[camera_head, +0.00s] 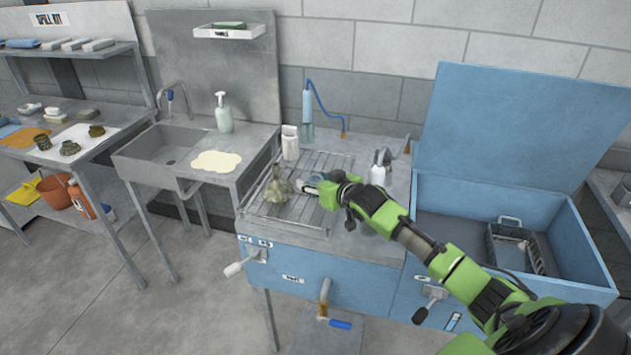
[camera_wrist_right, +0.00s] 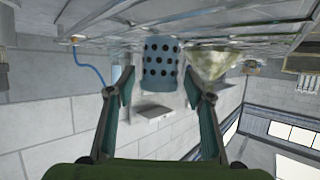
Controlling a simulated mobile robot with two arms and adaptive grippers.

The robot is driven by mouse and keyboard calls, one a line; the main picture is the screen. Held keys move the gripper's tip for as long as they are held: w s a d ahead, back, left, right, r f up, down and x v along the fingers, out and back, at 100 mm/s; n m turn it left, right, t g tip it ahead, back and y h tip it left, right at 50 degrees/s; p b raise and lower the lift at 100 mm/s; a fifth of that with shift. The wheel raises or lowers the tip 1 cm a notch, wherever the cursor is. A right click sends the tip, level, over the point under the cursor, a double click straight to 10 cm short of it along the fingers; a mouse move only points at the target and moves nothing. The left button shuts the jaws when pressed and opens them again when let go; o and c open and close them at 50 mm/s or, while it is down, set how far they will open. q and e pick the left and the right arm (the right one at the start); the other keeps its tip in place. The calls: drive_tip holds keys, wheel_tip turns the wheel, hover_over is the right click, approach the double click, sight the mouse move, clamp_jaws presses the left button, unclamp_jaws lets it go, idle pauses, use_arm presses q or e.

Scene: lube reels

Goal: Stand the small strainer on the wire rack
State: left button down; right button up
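A small blue-grey perforated cylinder, which looks like the small strainer (camera_wrist_right: 161,62), stands out between my right fingertips in the right wrist view. The wire rack (camera_head: 322,164) lies on the blue bench's metal top; its bars also show along the top of the wrist view. My right gripper (camera_head: 308,187) is low over the rack's front right part. In the wrist view its fingers (camera_wrist_right: 159,75) are apart, with a gap visible on each side of the cylinder. In the head view the gripper largely hides the cylinder. My left gripper is not in view.
A dull green cone-shaped thing (camera_head: 278,186) stands on the rack close beside the gripper; it also shows in the wrist view (camera_wrist_right: 214,63). A white container (camera_head: 290,143) is behind the rack. A raised blue lid (camera_head: 525,125) is to the right.

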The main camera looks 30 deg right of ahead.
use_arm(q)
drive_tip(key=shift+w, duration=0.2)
use_arm(e)
drive_tip(key=shift+s, duration=0.2)
drive_tip(key=b+v, duration=0.1)
drive_tip(key=v, duration=0.9)
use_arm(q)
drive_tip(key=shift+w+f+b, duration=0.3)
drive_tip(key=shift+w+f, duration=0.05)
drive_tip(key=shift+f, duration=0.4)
use_arm(e)
drive_tip(key=shift+v, duration=0.8)
